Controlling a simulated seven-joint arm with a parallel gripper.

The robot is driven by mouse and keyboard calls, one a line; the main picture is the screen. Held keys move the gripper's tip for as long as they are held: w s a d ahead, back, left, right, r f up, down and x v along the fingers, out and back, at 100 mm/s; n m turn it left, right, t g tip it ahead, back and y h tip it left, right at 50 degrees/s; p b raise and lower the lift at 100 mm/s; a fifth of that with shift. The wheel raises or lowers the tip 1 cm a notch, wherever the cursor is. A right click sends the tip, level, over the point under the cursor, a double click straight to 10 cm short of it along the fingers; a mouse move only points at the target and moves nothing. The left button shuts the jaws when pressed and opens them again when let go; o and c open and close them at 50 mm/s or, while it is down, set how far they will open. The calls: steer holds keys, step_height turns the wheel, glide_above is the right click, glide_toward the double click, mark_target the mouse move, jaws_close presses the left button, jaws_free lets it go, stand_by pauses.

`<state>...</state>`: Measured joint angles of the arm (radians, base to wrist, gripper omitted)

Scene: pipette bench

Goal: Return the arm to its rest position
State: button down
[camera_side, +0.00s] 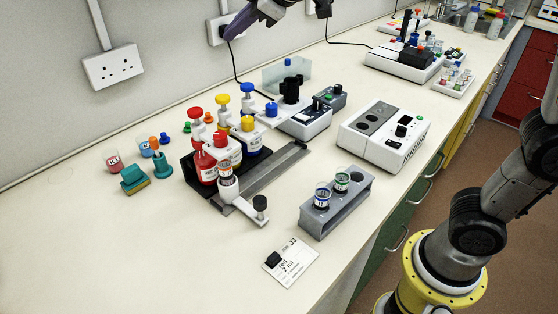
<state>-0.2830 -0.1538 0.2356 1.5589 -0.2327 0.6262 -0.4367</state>
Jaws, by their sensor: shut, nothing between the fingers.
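My gripper (232,30) shows at the top edge, left of centre, as a dark purple shape angled down to the left. It is shut and empty, in front of the wall and above the back of the bench. The wrist behind it runs out of the top of the picture. My arm's lower links rise from a yellow-ringed base at the right and leave the frame, so the middle of the arm is hidden.
A rack of red, yellow and blue bottles (206,167) stands mid-bench. A grey holder (322,222) with two vials, a label card (290,262), a white two-well device (384,135) and further instruments (402,60) surround it. The front-left bench is clear.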

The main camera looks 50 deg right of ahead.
steer(key=s+d+f+m+g+h, duration=0.1)
steer(key=s+d+f+m, duration=0.15)
steer(key=s+d, duration=0.45)
steer(key=s+d+f+m, duration=0.2)
steer(key=s+d+m, duration=0.1)
steer(key=s, duration=0.8)
steer(key=s+f+m+g, duration=0.3)
steer(key=s+f+m, duration=0.1)
steer(key=s+f, duration=0.7)
steer(key=shift+s+d+f+g, duration=0.2)
steer(key=shift+s+f+g, duration=0.15)
steer(key=shift+s, duration=0.3)
